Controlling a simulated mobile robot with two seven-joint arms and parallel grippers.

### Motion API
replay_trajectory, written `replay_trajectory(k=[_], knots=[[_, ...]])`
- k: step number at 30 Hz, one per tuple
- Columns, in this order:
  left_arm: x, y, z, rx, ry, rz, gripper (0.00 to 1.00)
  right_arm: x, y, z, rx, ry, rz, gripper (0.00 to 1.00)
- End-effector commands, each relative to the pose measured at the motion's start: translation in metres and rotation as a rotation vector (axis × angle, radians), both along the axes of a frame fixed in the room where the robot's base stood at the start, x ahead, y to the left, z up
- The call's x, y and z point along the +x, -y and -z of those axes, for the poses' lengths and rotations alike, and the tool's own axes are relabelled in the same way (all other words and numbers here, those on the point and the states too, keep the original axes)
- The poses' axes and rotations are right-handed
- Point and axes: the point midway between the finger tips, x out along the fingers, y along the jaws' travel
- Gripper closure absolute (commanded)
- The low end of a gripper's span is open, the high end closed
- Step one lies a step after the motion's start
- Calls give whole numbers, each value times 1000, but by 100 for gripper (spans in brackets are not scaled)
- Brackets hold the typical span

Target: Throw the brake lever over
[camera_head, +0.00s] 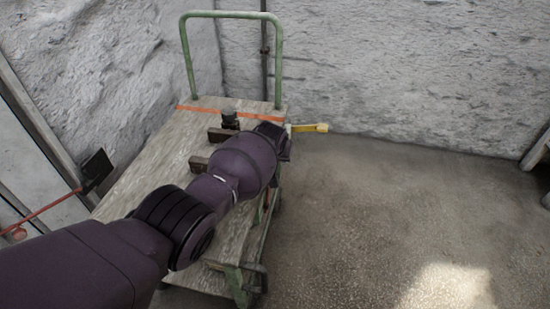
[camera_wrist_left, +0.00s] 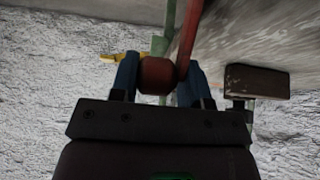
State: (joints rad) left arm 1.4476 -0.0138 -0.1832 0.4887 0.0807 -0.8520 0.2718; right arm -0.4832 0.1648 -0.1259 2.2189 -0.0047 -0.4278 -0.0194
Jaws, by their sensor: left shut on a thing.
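The brake lever shows in the left wrist view as a red rod (camera_wrist_left: 188,30) with a rounded red-brown knob (camera_wrist_left: 157,76). My left gripper (camera_wrist_left: 158,82) is shut on this knob, a blue finger on each side. In the head view my left arm reaches across the trolley (camera_head: 150,160), and its gripper (camera_head: 284,139) is at the deck's right edge. The knob is hidden there behind my arm; a little red shows below it beside the green frame. My right gripper is in neither view.
A yellow piece (camera_head: 310,128) sticks out right of the gripper. Dark brown blocks (camera_head: 198,163) lie on the deck. The trolley's green push handle (camera_head: 279,60) stands at the back. A red rod with a black plate (camera_head: 97,168) is at left. The floor at right is clear.

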Motion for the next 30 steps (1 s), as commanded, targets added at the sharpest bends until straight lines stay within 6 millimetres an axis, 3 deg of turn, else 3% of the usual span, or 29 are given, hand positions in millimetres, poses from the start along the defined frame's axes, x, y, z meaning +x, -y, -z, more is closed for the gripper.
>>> replay_trajectory(k=[1, 21, 22, 26, 30], knots=[[-3, 8, 10, -9, -21, 5, 100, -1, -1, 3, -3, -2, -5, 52], [3, 9, 7, 0, -50, 3, 100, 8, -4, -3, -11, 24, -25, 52], [3, 9, 7, 0, -50, 3, 56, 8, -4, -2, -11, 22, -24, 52], [3, 8, 7, 1, -49, 4, 38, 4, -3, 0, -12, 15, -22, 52], [4, 7, 6, 4, -49, 2, 38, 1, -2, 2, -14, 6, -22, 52]])
